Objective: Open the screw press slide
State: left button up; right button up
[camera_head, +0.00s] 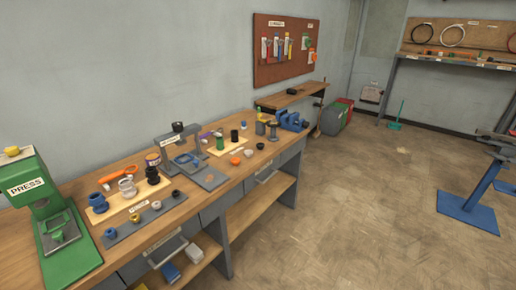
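A grey arch frame (178,142) with a black knob and an unreadable label stands further along the bench. Neither of my grippers shows in the head view.
Trays with jars, rings and small parts crowd the bench (130,165) right of the press. A blue vise (292,122) is at its far end. A blue-footed stand (468,210) is at the right. The floor between is mostly clear.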

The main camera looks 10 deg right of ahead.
aim_at(188, 163)
jog(key=i+l+z, duration=0.1)
jog(key=l, duration=0.3)
jog(key=i+l+z, duration=0.1)
jog(key=i+l, duration=0.35)
jog(key=l, duration=0.25)
jog(key=z, duration=0.05)
